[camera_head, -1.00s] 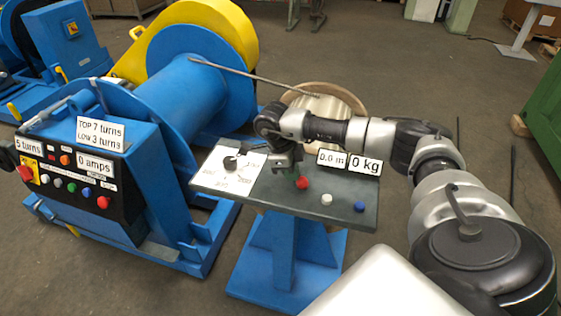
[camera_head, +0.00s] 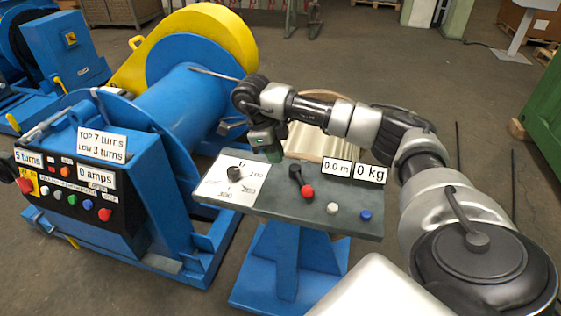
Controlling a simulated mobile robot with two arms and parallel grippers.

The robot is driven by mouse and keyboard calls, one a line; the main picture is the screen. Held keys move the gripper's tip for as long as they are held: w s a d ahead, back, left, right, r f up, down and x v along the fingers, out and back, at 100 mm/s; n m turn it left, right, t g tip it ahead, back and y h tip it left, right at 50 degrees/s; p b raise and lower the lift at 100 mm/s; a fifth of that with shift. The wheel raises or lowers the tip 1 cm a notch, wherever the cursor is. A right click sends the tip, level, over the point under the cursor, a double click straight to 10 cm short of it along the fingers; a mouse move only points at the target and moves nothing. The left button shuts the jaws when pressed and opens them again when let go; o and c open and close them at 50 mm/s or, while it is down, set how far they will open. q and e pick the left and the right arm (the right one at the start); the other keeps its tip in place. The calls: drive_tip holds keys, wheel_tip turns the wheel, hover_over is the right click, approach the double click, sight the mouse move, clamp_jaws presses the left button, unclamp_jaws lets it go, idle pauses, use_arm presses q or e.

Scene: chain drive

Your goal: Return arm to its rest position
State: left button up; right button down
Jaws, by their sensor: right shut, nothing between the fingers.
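My right arm comes in from the right and reaches over the grey control stand (camera_head: 345,224). Its gripper (camera_head: 272,153) is shut and empty, hanging above the stand's back edge. My left gripper is not in view.
A blue winch with a large drum (camera_head: 180,105) and yellow guard (camera_head: 215,32) stands at the left. Its control panel (camera_head: 70,192) faces front. Signs reading 0.0 m and 0 kg (camera_head: 370,173) stand at the table's back. A green container (camera_head: 541,110) is at the right edge.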

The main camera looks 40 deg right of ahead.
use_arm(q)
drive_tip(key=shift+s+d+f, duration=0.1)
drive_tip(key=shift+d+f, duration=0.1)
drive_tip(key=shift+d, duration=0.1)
use_arm(e)
drive_tip(key=shift+w+a+r, duration=0.2)
drive_tip(key=shift+w+r, duration=0.05)
drive_tip(key=shift+r, duration=0.3)
drive_tip(key=shift+w+a+r, duration=0.2)
drive_tip(key=shift+w+r, duration=0.05)
drive_tip(key=shift+r, duration=0.25)
